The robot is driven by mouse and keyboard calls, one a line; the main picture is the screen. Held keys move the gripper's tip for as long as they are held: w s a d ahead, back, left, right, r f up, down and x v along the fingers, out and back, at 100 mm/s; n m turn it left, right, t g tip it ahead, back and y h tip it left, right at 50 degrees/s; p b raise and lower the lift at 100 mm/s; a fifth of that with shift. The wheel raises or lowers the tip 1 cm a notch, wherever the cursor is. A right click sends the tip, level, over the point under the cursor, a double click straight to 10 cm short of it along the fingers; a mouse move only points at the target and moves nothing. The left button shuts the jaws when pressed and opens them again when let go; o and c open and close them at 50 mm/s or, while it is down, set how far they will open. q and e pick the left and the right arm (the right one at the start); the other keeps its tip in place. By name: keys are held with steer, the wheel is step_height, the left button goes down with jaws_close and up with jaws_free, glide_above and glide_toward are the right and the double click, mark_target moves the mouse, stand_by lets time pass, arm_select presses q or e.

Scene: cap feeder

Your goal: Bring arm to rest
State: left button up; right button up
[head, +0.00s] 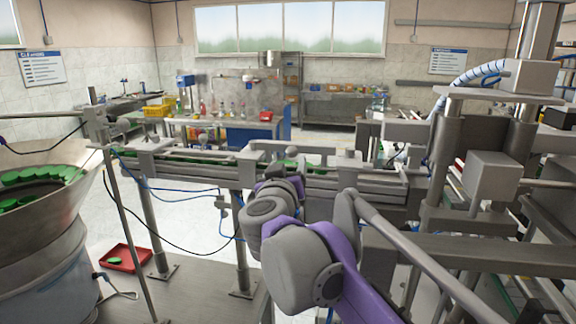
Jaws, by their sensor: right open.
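My right arm, purple and grey, comes in from the lower right and reaches away toward the conveyor. My right gripper (290,167) is at its far end, small and partly hidden behind my own arm links. It is open, in front of the conveyor track (225,163); I cannot tell whether it touches it. No held object shows. My left gripper is out of view.
A large metal feeder bowl (62,215) with green caps stands at the left. A red tray (125,258) with a green cap lies low beside it. Machine posts and rails (490,245) crowd the right. A workbench (240,130) stands behind.

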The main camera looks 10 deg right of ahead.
steer(key=s+a+f+n+g+y, duration=0.1)
steer(key=s+f+n+g+y, duration=0.1)
steer(key=s+f+y, duration=0.55)
steer(key=s+a+f+n+g+y, duration=0.25)
steer(key=s+f, duration=0.55)
steer(key=f, duration=0.7)
steer(key=s+d+f+m+g+h, duration=0.2)
steer(key=s+d+f, duration=0.3)
steer(key=s+f, duration=0.3)
steer(key=s+d+f+m+g+h, duration=0.2)
steer(key=s+d+f+g, duration=0.3)
steer(key=s+f, duration=0.4)
step_height(320, 180, down, 4)
steer(key=shift+s+r+h, duration=0.25)
steer(key=shift+s+h, duration=0.05)
steer(key=shift+h, duration=0.1)
